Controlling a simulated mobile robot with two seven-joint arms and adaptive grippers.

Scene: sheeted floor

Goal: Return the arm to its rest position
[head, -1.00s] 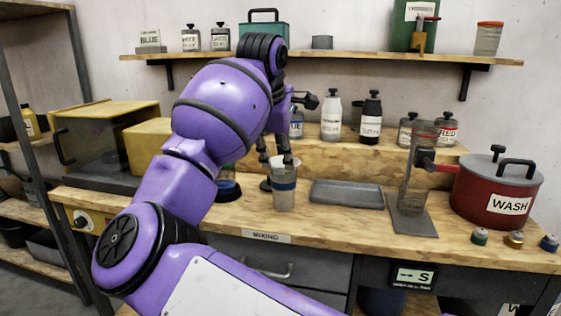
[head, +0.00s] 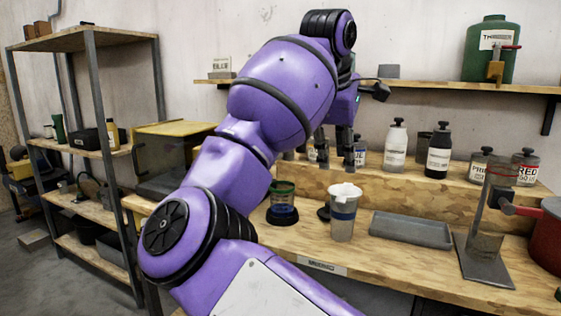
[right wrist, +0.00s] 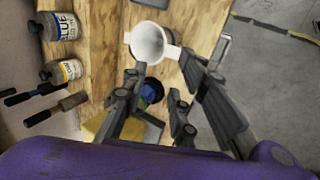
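The white cup with a blue band (head: 343,221) stands upright on the bench below, apart from the fingertips. The cup also shows past the fingers in the right wrist view (right wrist: 149,44). My left gripper is in neither view.
A blue-and-green jar (head: 282,206) stands left of the cup, a grey tray (head: 411,229) right of it. Bottles (head: 396,148) line the riser behind. A stand (head: 489,235) and red pot (head: 547,237) are at right. A wall shelf (head: 440,88) is above; a metal rack (head: 90,120) is left.

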